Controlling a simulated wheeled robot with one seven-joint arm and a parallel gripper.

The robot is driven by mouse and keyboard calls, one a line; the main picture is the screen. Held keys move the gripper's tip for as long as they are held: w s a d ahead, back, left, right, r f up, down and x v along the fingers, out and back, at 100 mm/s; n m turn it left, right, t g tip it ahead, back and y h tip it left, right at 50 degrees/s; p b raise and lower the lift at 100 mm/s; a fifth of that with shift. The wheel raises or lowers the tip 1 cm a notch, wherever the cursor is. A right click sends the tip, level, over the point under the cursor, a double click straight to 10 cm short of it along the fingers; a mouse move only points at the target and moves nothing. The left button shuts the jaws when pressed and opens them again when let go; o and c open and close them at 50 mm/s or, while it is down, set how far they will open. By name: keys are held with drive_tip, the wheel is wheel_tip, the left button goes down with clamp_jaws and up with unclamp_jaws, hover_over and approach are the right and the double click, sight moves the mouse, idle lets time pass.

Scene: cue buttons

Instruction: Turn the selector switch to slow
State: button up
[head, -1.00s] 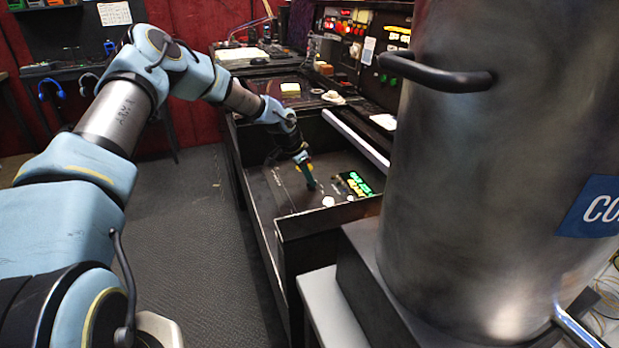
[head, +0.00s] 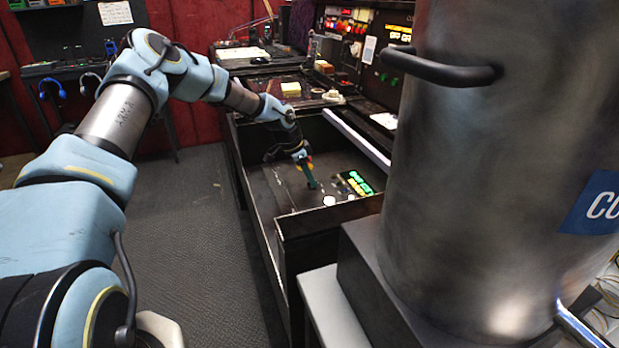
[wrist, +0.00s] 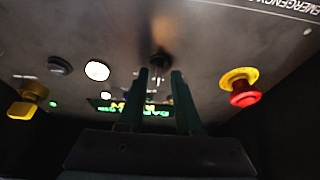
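In the wrist view the control panel (wrist: 85,28) fills the upper part of the picture. A small dark knob (wrist: 159,62) stands at the middle, close by my fingertips; it may be the selector switch, but its pointer and labels are too dark to read. My gripper (wrist: 159,74) has its two green fingers apart, one on each side of the knob as seen here; I cannot tell whether they touch it. In the head view my gripper (head: 311,184) points down at the panel inside the black-walled console (head: 310,222), and it hides the knob.
A red emergency button (wrist: 243,93) on a yellow base is at the right of the wrist view. A yellow knob (wrist: 27,101), a dark button (wrist: 60,66) and a white button (wrist: 97,71) are at the left. A green-lit display (head: 356,184) and a large metal cylinder (head: 480,180) show in the head view.

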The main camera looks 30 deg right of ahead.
drive_tip(key=shift+o, duration=0.3)
drive_tip(key=shift+r, duration=0.1)
drive_tip(key=b+v, duration=0.2)
drive_tip(key=v, duration=0.8)
drive_tip(key=shift+r, duration=0.3)
drive_tip(key=shift+a, duration=0.1)
drive_tip(key=s+a+r+n+y, duration=0.1)
drive_tip(key=s+a+n, duration=0.5)
drive_tip(key=a, duration=0.7)
drive_tip(key=s+a+r+n+t+y+p, duration=0.1)
drive_tip(key=s+a+r+n, duration=0.3)
drive_tip(key=a, duration=1)
drive_tip(key=s+a+r+n+t+y+p, duration=0.1)
drive_tip(key=s+a+r+n+y, duration=0.1)
drive_tip(key=s+a+n, duration=0.6)
drive_tip(key=s+a+r, duration=0.1)
drive_tip(key=s+a, duration=0.1)
drive_tip(key=a, duration=0.3)
drive_tip(key=shift+s+a+r, duration=0.25)
